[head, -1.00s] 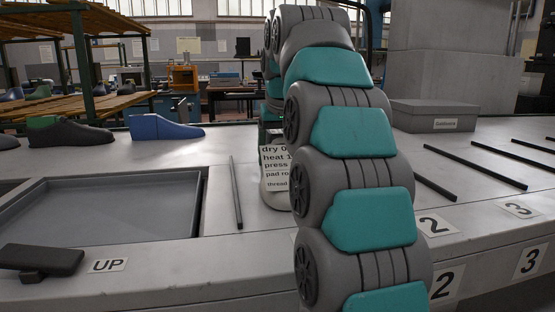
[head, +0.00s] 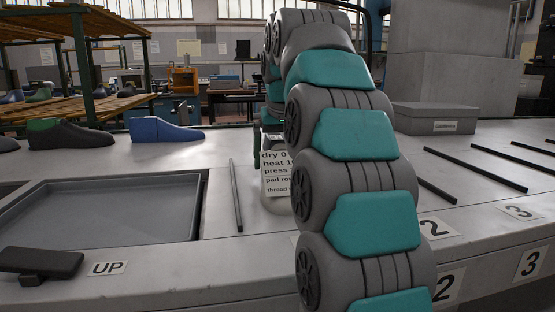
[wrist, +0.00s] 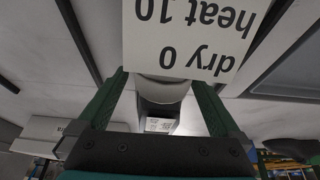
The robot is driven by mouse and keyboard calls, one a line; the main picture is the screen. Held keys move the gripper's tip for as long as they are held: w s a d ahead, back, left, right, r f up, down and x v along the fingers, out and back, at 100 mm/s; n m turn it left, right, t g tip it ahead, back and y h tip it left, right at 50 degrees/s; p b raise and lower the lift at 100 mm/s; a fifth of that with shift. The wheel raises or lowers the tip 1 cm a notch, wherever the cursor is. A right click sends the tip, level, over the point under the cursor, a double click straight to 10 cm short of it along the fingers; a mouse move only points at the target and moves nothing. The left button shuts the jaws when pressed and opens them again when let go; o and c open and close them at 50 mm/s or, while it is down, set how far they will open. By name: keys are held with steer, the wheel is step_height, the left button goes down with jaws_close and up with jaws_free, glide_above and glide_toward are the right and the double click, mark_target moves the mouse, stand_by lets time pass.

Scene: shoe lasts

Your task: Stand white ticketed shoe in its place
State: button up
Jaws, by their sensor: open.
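The white shoe (head: 277,205) stands on the bench just left of my arm, largely hidden by the arm and by its printed ticket (head: 274,174). In the wrist view the ticket (wrist: 190,38) is close and upside down, and a rounded white part of the shoe (wrist: 163,90) shows below it. My gripper (wrist: 160,80) is open, with its green fingers on either side of that white part. I cannot tell whether either finger touches it. In the head view my arm hides most of the gripper.
Dark bars (head: 482,167) divide the bench at right into places, with number labels 2 (head: 435,227) and 3 (head: 519,212). A bar (head: 236,195) lies left of the shoe. Further left are a recessed grey tray (head: 203,215), a blue last (head: 165,130) and a dark shoe (head: 72,136). A grey box (head: 435,118) stands behind.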

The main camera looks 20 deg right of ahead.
mark_target(280, 146)
steer(key=shift+v, duration=1.4)
steer(key=shift+s+a+f, duration=0.1)
steer(key=shift+s+f, duration=0.05)
steer(key=shift+s, duration=0.35)
steer(key=shift+s+a+b, duration=0.3)
steer(key=shift+s+a, duration=0.05)
steer(key=shift+s, duration=1.45)
steer(key=shift+s+a+b, duration=0.25)
steer(key=shift+s+a, duration=0.15)
steer(key=shift+s, duration=1.35)
steer(key=shift+s+a+b, duration=0.3)
steer(key=shift+s+a, duration=0.05)
steer(key=shift+s, duration=1.45)
steer(key=shift+r+p, duration=1.55)
steer(key=shift+r, duration=0.8)
